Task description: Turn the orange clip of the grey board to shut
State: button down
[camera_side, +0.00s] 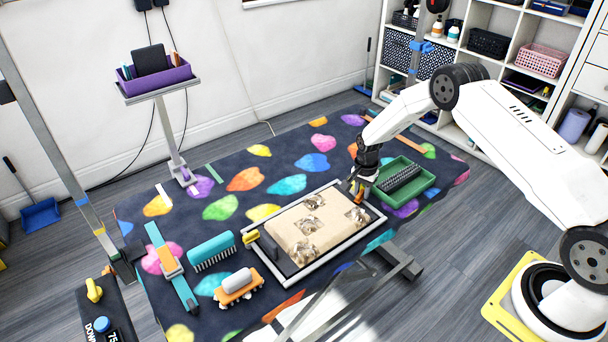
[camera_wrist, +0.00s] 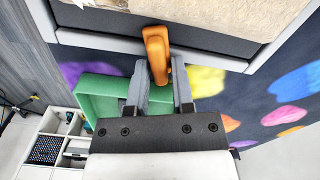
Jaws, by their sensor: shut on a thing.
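The grey board (camera_side: 283,256) lies on the patterned table and holds a beige furry pad (camera_side: 318,225) with several matted tufts. The orange clip (camera_wrist: 157,48) sits at the board's edge, which also shows in the wrist view (camera_wrist: 100,40). The clip sticks out across the frame toward me. My gripper (camera_wrist: 159,72) is shut on the orange clip, with one finger on each side of it. In the side view my gripper (camera_side: 358,185) is at the board's far right corner, pointing down, and mostly hides the clip.
A green tray (camera_side: 425,184) with a dark brush stands close to the right of my gripper. A teal comb (camera_side: 211,247), an orange brush (camera_side: 238,290) and a teal-orange strap (camera_side: 170,262) lie further left.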

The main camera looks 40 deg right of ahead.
aim_at(362, 191)
jog(key=shift+m, duration=1.4)
jog(key=c, duration=0.5)
grip_release()
jog(key=shift+c, duration=0.2)
jog(key=shift+r, duration=0.1)
jog(key=shift+r, duration=3.9)
jog(key=o, duration=0.5)
